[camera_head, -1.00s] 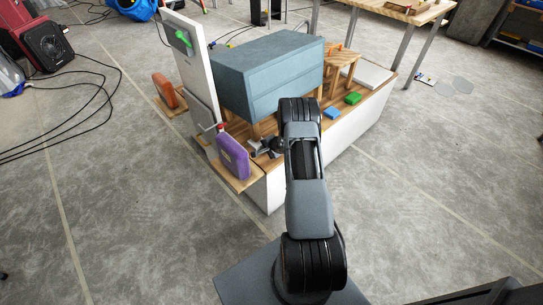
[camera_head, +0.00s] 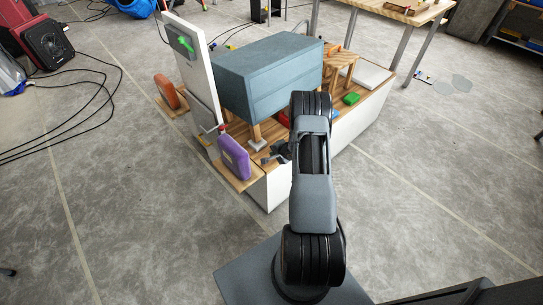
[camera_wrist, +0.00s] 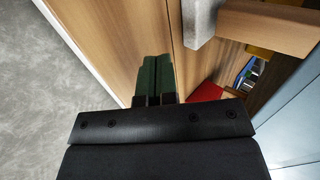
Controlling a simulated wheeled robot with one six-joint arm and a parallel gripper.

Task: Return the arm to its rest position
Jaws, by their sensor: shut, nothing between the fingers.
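My gripper shows in the wrist view (camera_wrist: 153,78) with its two dark green fingers together and nothing between them. It is over the wooden top of the workbench (camera_wrist: 105,30). In the head view my arm (camera_head: 312,190) rises from my base and reaches forward, bent at a high elbow.
A grey-blue cabinet (camera_head: 268,75) stands on wooden legs on the bench (camera_head: 360,115). A white panel (camera_head: 190,75) with a green handle stands left. A green block (camera_head: 351,98) lies right; a red item (camera_wrist: 207,92) is near the fingers.

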